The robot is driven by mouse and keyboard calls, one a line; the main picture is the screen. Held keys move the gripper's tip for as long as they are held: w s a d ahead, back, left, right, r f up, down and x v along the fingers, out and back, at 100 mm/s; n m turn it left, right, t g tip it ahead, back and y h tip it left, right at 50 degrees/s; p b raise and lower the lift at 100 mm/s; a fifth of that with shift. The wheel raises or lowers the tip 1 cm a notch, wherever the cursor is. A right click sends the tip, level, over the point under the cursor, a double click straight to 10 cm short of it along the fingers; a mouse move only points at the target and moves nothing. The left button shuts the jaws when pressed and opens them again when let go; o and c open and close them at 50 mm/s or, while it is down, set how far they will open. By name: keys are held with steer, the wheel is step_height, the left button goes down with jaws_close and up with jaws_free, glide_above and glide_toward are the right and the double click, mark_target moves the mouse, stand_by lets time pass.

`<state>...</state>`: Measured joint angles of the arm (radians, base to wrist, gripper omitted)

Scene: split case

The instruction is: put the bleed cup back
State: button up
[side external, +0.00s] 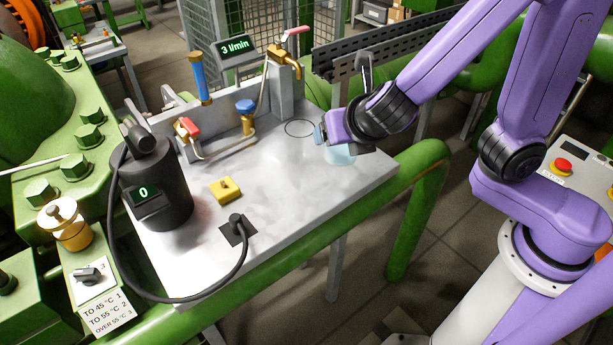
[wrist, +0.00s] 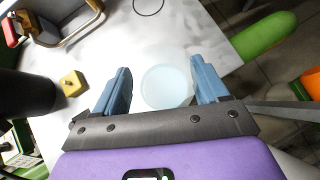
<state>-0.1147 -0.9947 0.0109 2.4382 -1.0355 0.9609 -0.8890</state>
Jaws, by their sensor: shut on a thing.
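The bleed cup (side external: 341,155) is a pale blue, see-through cup near the right edge of the grey bench top. It also shows in the wrist view (wrist: 166,88), between the two blue fingers. My gripper (side external: 322,136) is shut on the cup; its fingers show in the wrist view (wrist: 163,85). I cannot tell whether the cup touches the bench. A thin dark ring outline (side external: 299,128) is drawn on the bench, up and left of the cup, below the brass tap (side external: 285,60). The ring is empty and partly shows in the wrist view (wrist: 148,5).
The bench (side external: 300,195) is clear around the cup. Red- and blue-handled valves (side external: 247,108) and piping stand to the left. A yellow block (side external: 225,190), a dark cylinder (side external: 155,185) and a black cable lie farther left. A green rail (side external: 405,165) borders the right edge.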

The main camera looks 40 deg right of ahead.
steer(key=s+d+r, duration=0.2)
steer(key=s+r, duration=0.2)
steer(key=s, duration=0.3)
steer(key=w+a+f, duration=0.1)
steer(key=w, duration=0.1)
steer(key=w+a+f, duration=0.1)
steer(key=w+f, duration=0.1)
steer(key=w, duration=0.1)
steer(key=w+a+f, duration=0.1)
steer(key=w, duration=0.2)
steer(key=shift+w+f, duration=0.2)
steer(key=shift+w, duration=0.05)
steer(key=w+f, duration=0.1)
steer(key=w+a+f, duration=0.1)
steer(key=f, duration=0.1)
steer(key=w+a+f, duration=0.1)
steer(key=w+f, duration=0.1)
steer(key=shift+w+f, duration=0.1)
steer(key=shift+f, duration=0.1)
steer(key=shift+w+a+f, duration=0.1)
steer(key=shift+w+f, duration=0.1)
steer(key=shift+f, duration=0.05)
steer(key=shift+a+f, duration=0.1)
steer(key=shift+f, duration=1.45)
steer(key=shift+f, duration=0.15)
steer(key=o, duration=1.2)
